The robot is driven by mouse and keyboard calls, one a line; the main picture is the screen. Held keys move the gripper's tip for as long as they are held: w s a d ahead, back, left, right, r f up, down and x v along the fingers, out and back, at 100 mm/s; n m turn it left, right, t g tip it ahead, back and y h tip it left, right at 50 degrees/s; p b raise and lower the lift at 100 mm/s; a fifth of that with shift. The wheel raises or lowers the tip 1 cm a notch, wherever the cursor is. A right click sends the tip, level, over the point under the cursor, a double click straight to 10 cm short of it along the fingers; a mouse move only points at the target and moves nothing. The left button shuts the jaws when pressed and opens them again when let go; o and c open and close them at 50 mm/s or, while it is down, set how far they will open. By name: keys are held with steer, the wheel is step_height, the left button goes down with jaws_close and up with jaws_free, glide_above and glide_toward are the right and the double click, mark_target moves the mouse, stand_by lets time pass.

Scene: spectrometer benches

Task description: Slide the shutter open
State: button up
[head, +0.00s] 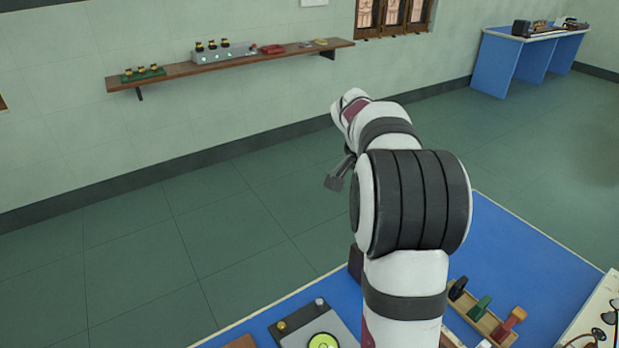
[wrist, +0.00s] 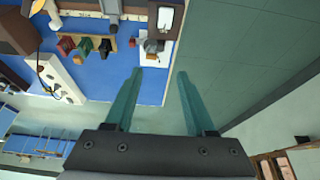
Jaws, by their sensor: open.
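My gripper (wrist: 167,72) shows in the wrist view with two teal fingers apart and nothing between them. Its fingertips are over the edge of a blue bench top (wrist: 118,82), clear of the objects there. In the head view my arm hides most of the gripper. I cannot single out the shutter in either view. A grey instrument box (head: 300,322) with a yellow-green disc and two small knobs is cut off at the bottom of the head view; whether it bears the shutter I cannot tell.
A wooden rack (head: 468,313) holds dark, green and red-brown pieces; a white panel (head: 590,318) with dark knobs stands right of it. The wrist view shows a white box (wrist: 58,78) and a brown block (wrist: 18,32). A wall shelf (head: 180,70) is far off. Bare blue bench lies behind the rack.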

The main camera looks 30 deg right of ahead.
steer(key=x, duration=1.6)
steer(key=shift+d, duration=0.25)
steer(key=shift+r, duration=0.1)
jaws_close()
steer(key=shift+w, duration=0.15)
stand_by(0.3)
